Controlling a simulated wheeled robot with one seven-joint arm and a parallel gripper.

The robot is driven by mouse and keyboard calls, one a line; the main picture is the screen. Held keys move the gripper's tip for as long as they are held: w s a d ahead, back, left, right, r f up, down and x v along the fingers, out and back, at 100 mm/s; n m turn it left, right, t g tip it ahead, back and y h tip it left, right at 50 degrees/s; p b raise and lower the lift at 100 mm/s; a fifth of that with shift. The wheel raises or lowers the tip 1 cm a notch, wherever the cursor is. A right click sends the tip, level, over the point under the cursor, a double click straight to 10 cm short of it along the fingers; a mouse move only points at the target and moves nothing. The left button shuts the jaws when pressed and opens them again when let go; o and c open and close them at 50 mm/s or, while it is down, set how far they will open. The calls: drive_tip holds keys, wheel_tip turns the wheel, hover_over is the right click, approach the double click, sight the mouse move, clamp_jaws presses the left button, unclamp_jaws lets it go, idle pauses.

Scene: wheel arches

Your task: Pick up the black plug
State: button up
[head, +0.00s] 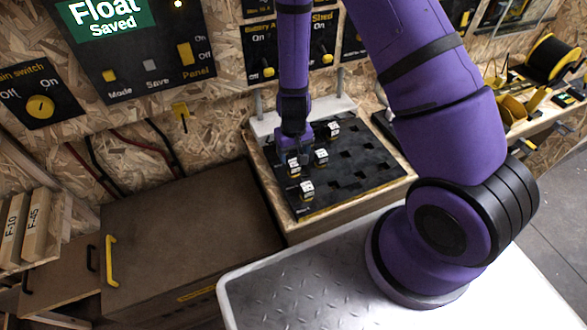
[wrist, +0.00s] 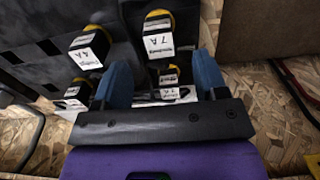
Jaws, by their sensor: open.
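Several black plugs with white labelled tops stand in the dark socket board. In the head view one plug (head: 294,169) is just below my gripper (head: 293,154), and others are the middle plug (head: 321,157), the back plug (head: 333,130) and the front plug (head: 307,190). In the wrist view my gripper (wrist: 161,68) has its blue fingers apart. The plug marked 7 A (wrist: 158,42) lies between and beyond the fingertips, and a smaller-looking plug (wrist: 169,76) shows between the fingers. The plug marked 4 A (wrist: 90,48) is left of them. I see no grip on any plug.
The socket board (head: 365,180) has empty square holes on its right side. A wall panel with switches (head: 140,50) is behind at left. A brown cabinet (head: 190,230) with a yellow handle stands left of the board. A shelf with yellow items (head: 510,105) is at right.

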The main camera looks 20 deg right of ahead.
sight(294, 163)
drive_tip(key=shift+f, duration=3.7)
drive_tip(key=c, duration=1)
